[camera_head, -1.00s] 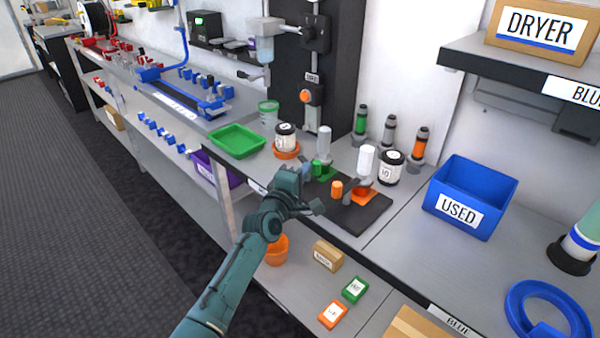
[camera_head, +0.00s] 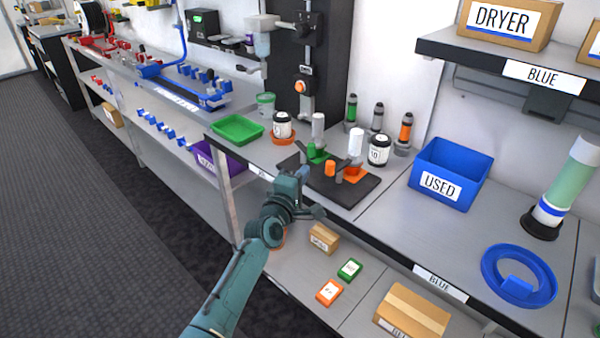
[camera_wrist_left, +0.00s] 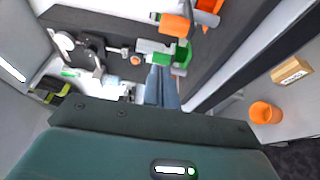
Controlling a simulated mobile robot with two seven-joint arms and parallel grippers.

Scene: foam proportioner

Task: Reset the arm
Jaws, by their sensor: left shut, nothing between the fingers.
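My left arm (camera_head: 243,275) comes in from the lower left in the head view. Its left gripper (camera_head: 304,174) is at the front edge of the upper bench, near the dark mat (camera_head: 350,196). In the left wrist view the left gripper's fingers (camera_wrist_left: 160,88) are together with nothing between them. Past their tips is a green holder (camera_wrist_left: 180,58), with an orange one (camera_wrist_left: 175,25) beyond it. In the head view the green holder (camera_head: 316,154) and an orange piece (camera_head: 330,168) sit on the mat, with white-capped bottles. My right gripper is not in either view.
A green tray (camera_head: 237,129) and a blue USED bin (camera_head: 452,176) stand on the upper bench. A lower shelf holds a small box (camera_head: 324,238), a green pack (camera_head: 350,269) and an orange pack (camera_head: 329,291). The dark floor at left is clear.

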